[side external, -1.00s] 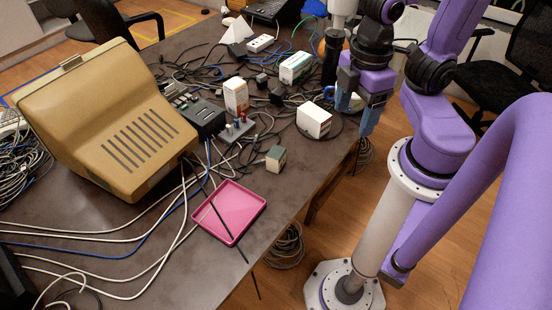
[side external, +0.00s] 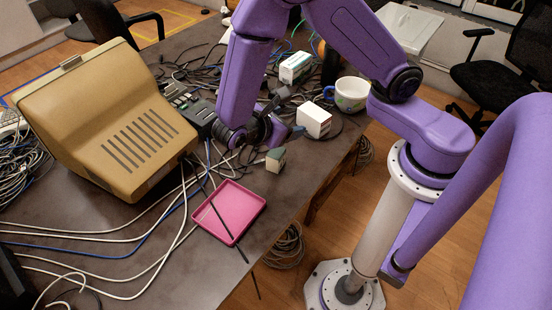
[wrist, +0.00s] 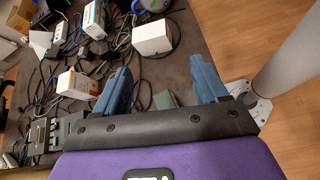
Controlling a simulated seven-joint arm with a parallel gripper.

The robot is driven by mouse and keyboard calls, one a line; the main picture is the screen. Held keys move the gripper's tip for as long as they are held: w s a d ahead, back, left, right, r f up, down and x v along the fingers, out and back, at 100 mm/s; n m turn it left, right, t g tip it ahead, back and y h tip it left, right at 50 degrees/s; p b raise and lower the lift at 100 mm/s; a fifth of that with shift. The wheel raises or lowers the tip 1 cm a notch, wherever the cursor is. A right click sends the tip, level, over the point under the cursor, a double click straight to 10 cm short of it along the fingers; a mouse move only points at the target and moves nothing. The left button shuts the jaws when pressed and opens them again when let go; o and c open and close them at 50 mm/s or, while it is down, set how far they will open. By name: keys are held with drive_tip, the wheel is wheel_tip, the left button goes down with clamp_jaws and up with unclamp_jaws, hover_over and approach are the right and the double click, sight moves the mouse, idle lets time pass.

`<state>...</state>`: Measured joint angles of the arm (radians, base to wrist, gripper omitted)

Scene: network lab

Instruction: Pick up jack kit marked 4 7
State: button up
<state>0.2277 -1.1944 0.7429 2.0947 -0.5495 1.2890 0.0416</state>
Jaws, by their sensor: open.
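I cannot read a 4 7 mark on any box, so I cannot tell which is the jack kit. A small grey-green box (side external: 276,160) stands near the pink tray; in the wrist view the green box (wrist: 165,99) shows low between my fingers. A white box (side external: 313,120) lies farther back and right, seen beyond the fingertips in the wrist view (wrist: 152,37). An orange-and-white box (wrist: 77,85) is left of my fingers; my arm hides it in the side view. My gripper (wrist: 158,66) is open and empty, above the table close to the small box.
A pink tray (side external: 209,222) sits at the table's front edge. A beige monitor case (side external: 110,120) stands left. A green-and-white box (side external: 296,68) and a patterned mug (side external: 350,95) stand at the back. Cables clutter the table; the right table edge is close.

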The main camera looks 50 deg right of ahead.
sight(278, 150)
drive_tip(key=w+f+n+t+h, duration=0.1)
drive_tip(key=f, duration=0.1)
drive_tip(key=w+f+n+h, duration=0.1)
drive_tip(key=f+h, duration=0.1)
drive_tip(key=f, duration=0.1)
drive_tip(key=w+f+n+t+h, duration=0.1)
drive_tip(key=f+n+h, duration=0.1)
drive_tip(key=shift+w+d+f+t, duration=0.3)
drive_tip(key=shift+w+f, duration=0.05)
drive_tip(key=shift+w, duration=0.05)
drive_tip(key=shift+w+d+f+n+t+h, duration=0.1)
drive_tip(key=shift+f+n+t+h, duration=0.25)
drive_tip(key=shift+f, duration=1.9)
wheel_tip(278, 150, down, 4)
drive_tip(key=shift+r, duration=0.2)
drive_tip(key=shift+w+d, duration=0.2)
drive_tip(key=shift+d, duration=1.25)
drive_tip(key=c, duration=1.1)
